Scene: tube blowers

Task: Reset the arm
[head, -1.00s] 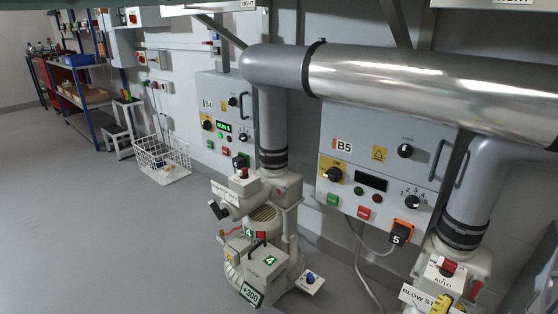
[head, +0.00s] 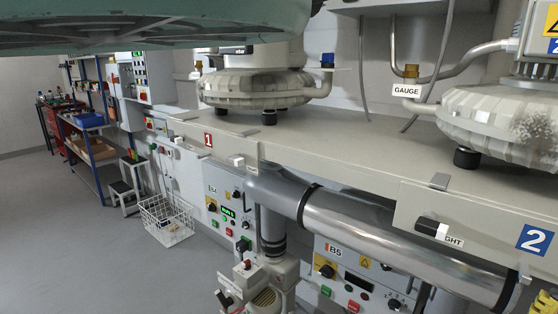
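Neither my arm nor my gripper can be clearly made out in the head view. A large pale green form (head: 150,35) spans the top left, close to the camera. I cannot tell what it is.
A bench (head: 330,148) with plates 1 and 2 carries two round blower machines (head: 258,90) (head: 500,115). Below it are a silver pipe (head: 400,250), the B4 panel (head: 225,205) and the B5 panel (head: 350,275). A wire basket (head: 166,222) stands on the floor. The floor (head: 70,235) at left is clear.

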